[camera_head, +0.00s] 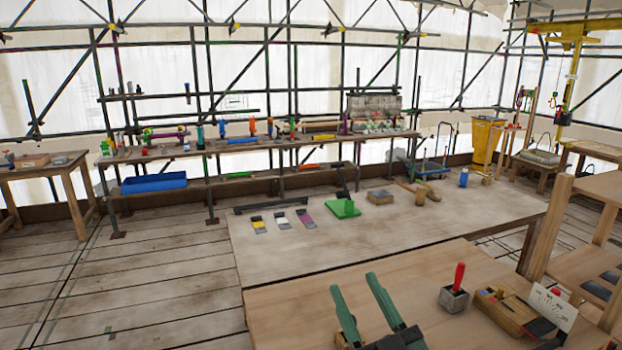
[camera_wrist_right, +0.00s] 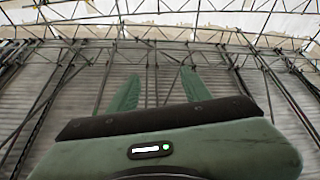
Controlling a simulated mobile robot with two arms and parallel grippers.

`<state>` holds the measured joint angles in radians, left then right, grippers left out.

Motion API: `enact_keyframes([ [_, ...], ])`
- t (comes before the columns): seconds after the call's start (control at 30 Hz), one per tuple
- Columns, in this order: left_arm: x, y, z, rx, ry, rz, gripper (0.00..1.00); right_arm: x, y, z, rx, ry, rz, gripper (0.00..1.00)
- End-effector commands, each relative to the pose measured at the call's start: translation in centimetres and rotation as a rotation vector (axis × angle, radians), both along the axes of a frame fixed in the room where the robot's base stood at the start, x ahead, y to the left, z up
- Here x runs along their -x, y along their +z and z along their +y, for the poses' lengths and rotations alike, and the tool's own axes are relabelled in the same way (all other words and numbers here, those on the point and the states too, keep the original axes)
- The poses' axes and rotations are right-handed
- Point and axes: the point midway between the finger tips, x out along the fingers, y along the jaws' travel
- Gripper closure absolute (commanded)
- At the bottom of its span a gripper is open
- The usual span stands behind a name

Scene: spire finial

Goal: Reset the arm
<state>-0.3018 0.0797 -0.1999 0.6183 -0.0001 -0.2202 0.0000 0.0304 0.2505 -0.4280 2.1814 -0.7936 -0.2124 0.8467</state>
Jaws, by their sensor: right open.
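My right gripper (camera_head: 354,282) shows at the bottom centre of the head view, over the near wooden table (camera_head: 285,312). Its two green fingers point up and away and stand apart, with nothing between them. In the right wrist view the same gripper (camera_wrist_right: 160,75) is open and empty. Its fingers are seen against scaffold bars and pale sheeting, with no object close to them. My left gripper is in neither view.
On the near table, right of my gripper, stand a red-handled tool in a grey block (camera_head: 453,299) and a wooden box (camera_head: 505,309). Beyond lies a pale low table (camera_head: 385,230) with a green object (camera_head: 343,208). A loaded bench (camera_head: 265,145) stands behind. Floorboards at left are clear.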

Motion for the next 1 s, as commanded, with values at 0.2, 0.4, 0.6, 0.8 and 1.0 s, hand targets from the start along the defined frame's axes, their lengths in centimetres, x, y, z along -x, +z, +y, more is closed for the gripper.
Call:
enact_keyframes([
  [0.2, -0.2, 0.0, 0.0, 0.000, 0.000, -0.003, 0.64, 1.9, -13.7, -9.6, 0.000, -0.342, 0.553, 0.51],
  [0.4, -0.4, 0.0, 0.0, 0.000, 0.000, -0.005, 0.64, 9.7, -24.6, -12.9, 0.111, -0.420, 1.034, 0.51],
  [0.6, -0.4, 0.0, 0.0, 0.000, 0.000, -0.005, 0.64, 17.1, -29.8, -13.4, 0.215, -0.374, 1.340, 0.51],
  [0.8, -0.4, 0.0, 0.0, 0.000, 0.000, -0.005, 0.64, 23.5, -32.3, -13.1, 0.300, -0.286, 1.562, 0.51],
  [1.0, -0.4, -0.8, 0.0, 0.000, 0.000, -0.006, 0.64, 25.3, -37.0, -12.8, 0.341, -0.239, 1.659, 0.51],
])
